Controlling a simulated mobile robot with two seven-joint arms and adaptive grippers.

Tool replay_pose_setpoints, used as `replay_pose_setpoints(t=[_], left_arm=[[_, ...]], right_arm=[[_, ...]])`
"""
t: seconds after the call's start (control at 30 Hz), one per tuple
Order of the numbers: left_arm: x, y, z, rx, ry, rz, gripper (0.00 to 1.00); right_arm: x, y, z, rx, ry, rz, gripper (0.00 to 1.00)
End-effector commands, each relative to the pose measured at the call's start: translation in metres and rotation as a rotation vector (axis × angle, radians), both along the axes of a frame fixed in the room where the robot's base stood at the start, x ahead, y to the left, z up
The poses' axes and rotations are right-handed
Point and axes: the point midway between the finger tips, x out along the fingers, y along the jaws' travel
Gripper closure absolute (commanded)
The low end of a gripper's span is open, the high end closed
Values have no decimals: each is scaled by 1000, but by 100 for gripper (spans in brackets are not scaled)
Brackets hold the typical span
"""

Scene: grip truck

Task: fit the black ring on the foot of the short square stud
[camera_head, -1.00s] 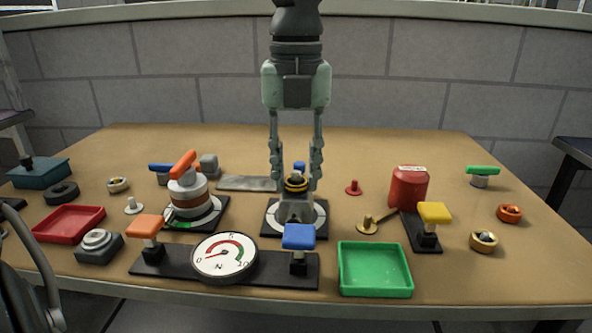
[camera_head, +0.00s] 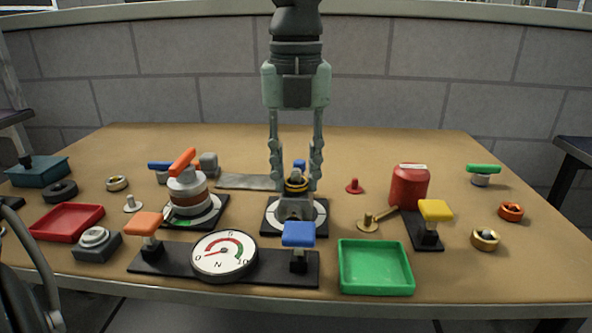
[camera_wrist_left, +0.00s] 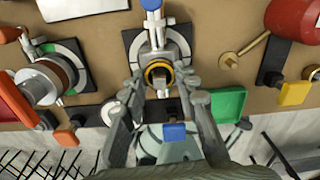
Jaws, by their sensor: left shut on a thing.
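A black-and-yellow ring (camera_head: 296,186) is at the top of a grey block fixture (camera_head: 296,209) in the middle of the table. It also shows in the left wrist view (camera_wrist_left: 159,73), with a grey centre. My left gripper (camera_head: 296,182) points straight down with its fingertips shut on the ring's two sides. In the left wrist view the fingertips (camera_wrist_left: 160,80) flank the ring. A plain dark ring (camera_head: 60,191) lies at the far left.
A round dial gauge (camera_head: 224,255) stands in front of the fixture, with a blue-topped knob (camera_head: 299,235) close by. A green tray (camera_head: 375,288) and red tray (camera_head: 68,222) are empty.

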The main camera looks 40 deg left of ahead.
Motion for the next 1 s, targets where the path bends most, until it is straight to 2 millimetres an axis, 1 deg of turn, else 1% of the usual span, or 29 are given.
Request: replay_pose_setpoints(t=[0.1,0.13,0.3,0.33,0.53,0.63,0.67,1.0], left_arm=[[0,0,-1,0,0,0,100],[0,0,-1,0,0,0,69],[0,0,-1,0,0,0,48],[0,0,-1,0,0,0,46],[0,0,-1,0,0,0,46],[0,0,-1,0,0,0,34],[0,0,-1,0,0,0,33],[0,0,1,0,0,0,33]], right_arm=[[0,0,-2,0,0,0,100],[0,0,-2,0,0,0,100],[0,0,-1,0,0,0,100],[0,0,-1,0,0,0,100],[0,0,-1,0,0,0,100],[0,0,-1,0,0,0,100],[0,0,-1,0,0,0,100],[0,0,0,0,0,0,100]])
